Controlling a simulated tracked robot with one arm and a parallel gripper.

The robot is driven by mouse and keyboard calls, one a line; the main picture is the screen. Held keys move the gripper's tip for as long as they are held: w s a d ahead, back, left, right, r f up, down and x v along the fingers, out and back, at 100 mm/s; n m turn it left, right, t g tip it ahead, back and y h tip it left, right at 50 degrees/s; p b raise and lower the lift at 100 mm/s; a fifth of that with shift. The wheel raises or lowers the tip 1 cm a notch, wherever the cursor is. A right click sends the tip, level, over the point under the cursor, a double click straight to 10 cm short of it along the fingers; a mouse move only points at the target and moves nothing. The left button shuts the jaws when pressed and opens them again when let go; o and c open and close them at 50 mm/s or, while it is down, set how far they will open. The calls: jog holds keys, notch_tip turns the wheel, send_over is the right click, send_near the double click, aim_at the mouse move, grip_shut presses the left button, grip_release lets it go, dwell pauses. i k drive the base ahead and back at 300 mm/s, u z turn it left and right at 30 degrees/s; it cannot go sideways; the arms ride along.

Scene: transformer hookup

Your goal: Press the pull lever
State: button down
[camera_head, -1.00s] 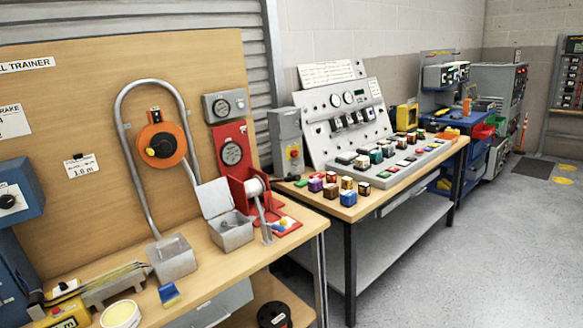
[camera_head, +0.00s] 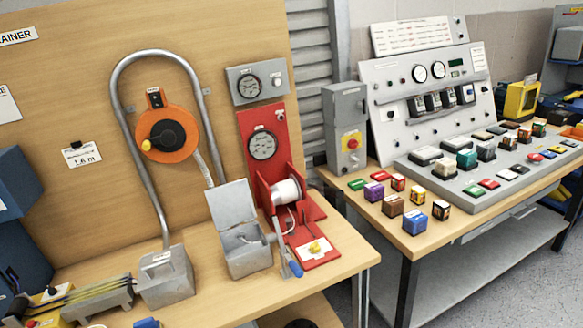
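A red stand (camera_head: 265,165) with a round gauge and a white drum (camera_head: 287,190) is on the wooden bench at centre. A grey crank-like lever with a blue grip (camera_head: 293,268) hangs at its front left, angled down. A small yellow piece (camera_head: 315,247) sits on a white label on the red base. I cannot read the labels, so I cannot tell which of these is the pull lever. My gripper is not in view.
An open grey box (camera_head: 246,258) stands left of the red stand, close to the blue grip. A closed grey box (camera_head: 166,278) and a conduit loop around an orange reel (camera_head: 168,135) are further left. A control console (camera_head: 410,75) with coloured blocks is on the right bench.

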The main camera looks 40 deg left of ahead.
aim_at(336, 192)
jog(key=u, duration=0.5)
jog(key=i, duration=0.9)
jog(key=u, duration=0.7)
